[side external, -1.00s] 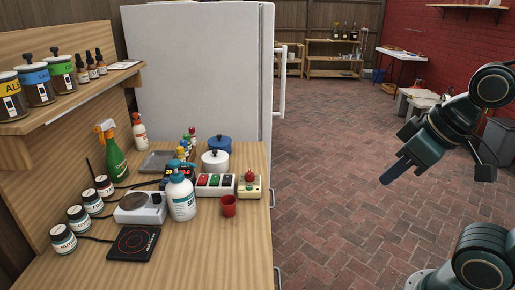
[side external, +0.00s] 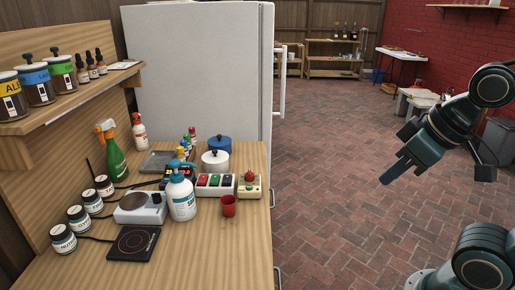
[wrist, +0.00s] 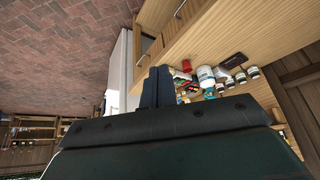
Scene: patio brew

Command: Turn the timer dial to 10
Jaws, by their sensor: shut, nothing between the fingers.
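A small cream box with a red knob (side external: 249,184) stands at the right edge of the wooden counter in the side view. It may be the timer, but its markings are too small to read, so I cannot tell where the dial is set. My gripper (side external: 390,175) is in the air over the brick floor, well to the right of the counter, and touches nothing. In the wrist view my gripper's fingers (wrist: 157,78) are together and empty, with the counter's items beyond them. The cream box is not clear in the wrist view.
A red cup (side external: 229,206) stands just in front of the cream box. A switch block (side external: 214,185) is on its left, with a white pump bottle (side external: 181,197) further left. Pots (side external: 216,161) stand behind. The fridge (side external: 200,70) rises behind the counter. Space between arm and counter is clear.

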